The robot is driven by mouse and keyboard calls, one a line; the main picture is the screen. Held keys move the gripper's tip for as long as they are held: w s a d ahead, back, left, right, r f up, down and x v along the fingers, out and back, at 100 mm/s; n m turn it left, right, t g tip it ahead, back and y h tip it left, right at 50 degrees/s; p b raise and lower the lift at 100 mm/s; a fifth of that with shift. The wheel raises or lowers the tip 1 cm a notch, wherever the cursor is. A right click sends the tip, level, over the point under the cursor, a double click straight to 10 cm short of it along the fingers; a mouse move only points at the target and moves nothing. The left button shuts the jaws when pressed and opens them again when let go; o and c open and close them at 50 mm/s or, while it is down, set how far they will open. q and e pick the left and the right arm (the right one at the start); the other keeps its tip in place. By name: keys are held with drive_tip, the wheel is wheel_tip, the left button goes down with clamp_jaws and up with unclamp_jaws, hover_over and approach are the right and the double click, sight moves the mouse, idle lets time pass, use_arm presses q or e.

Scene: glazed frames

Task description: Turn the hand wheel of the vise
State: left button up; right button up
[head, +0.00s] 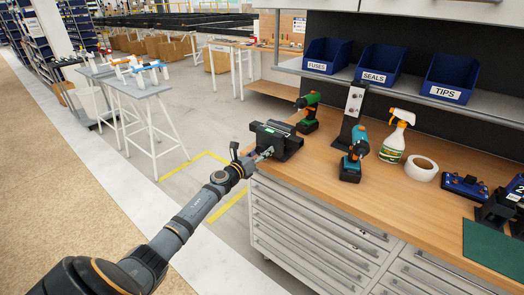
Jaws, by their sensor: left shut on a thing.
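The dark vise (276,139) stands at the left end of the wooden workbench, near its front edge. Its small metallic hand wheel (265,153) is on the side facing my arm and is mostly hidden. My left arm comes in from the lower left, and my left gripper (253,157) is at the hand wheel, shut on it. The fingertips are small in the picture, so the exact grip is hard to see. My right gripper is not in view.
A green drill (308,112) stands behind the vise, and a blue drill (353,155) stands to its right. Farther right are a spray bottle (396,138) and a tape roll (421,168). The bench's drawers (320,235) drop below its front edge. The floor at left is open.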

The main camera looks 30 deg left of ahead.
use_arm(q)
drive_tip(key=n+p, duration=0.1)
drive_tip(key=n, duration=0.2)
drive_tip(key=n+p, duration=0.1)
drive_tip(key=n, duration=0.2)
drive_tip(key=shift+r+n, duration=0.2)
drive_tip(key=shift+n, duration=0.1)
drive_tip(key=n+p, duration=0.3)
drive_tip(key=n, duration=0.3)
drive_tip(key=shift+d+r+p, duration=0.1)
drive_tip(key=shift+p, duration=0.2)
drive_tip(key=n+p, duration=0.2)
drive_tip(key=n, duration=0.2)
drive_tip(key=n+p, duration=0.1)
drive_tip(key=n, duration=0.2)
drive_tip(key=shift+n+p, duration=0.3)
drive_tip(key=shift+p, duration=0.05)
drive_tip(key=n+p, duration=0.1)
drive_tip(key=n, duration=0.2)
drive_tip(key=shift+n, duration=0.4)
drive_tip(key=shift+n+p, duration=0.5)
drive_tip(key=shift+n, duration=0.3)
drive_tip(key=o, duration=1.2)
